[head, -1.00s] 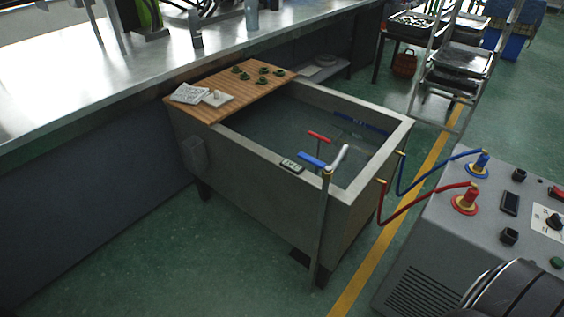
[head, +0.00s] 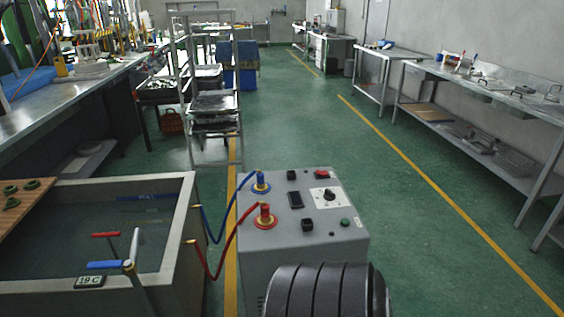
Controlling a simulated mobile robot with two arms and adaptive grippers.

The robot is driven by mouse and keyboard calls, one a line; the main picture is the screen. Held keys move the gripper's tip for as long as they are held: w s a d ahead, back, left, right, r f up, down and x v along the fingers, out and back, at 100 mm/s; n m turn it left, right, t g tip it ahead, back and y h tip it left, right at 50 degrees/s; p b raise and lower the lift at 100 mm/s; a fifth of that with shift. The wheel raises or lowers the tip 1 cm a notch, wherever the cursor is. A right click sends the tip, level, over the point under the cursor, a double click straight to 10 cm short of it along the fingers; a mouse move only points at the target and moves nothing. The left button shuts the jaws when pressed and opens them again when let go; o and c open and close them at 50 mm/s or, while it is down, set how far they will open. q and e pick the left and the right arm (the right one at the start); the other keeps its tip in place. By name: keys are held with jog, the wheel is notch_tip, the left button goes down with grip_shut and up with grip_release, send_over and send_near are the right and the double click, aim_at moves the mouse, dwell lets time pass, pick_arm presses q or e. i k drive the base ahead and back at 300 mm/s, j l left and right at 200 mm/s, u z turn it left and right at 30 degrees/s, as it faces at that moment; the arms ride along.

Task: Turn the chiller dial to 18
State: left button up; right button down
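The chiller is a grey box (head: 262,262) at the lower middle of the head view. On its top is a white plate with a black dial (head: 329,195); the dial's exact setting is too small to read. A small dark screen (head: 296,200) sits left of the dial. A small display (head: 89,282) on the near rim of the water tank seems to read 19 C. Part of the chiller's near side is hidden by a dark ribbed form in front. Neither of my grippers is in view.
The water tank (head: 183,230) stands left of the chiller, joined by a blue hose (head: 211,239) and a red hose (head: 215,275). A rack trolley (head: 238,115) stands behind. The green floor to the right is clear up to a steel table (head: 510,100).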

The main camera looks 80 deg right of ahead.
aim_at(329, 195)
jog(key=z, duration=2.5)
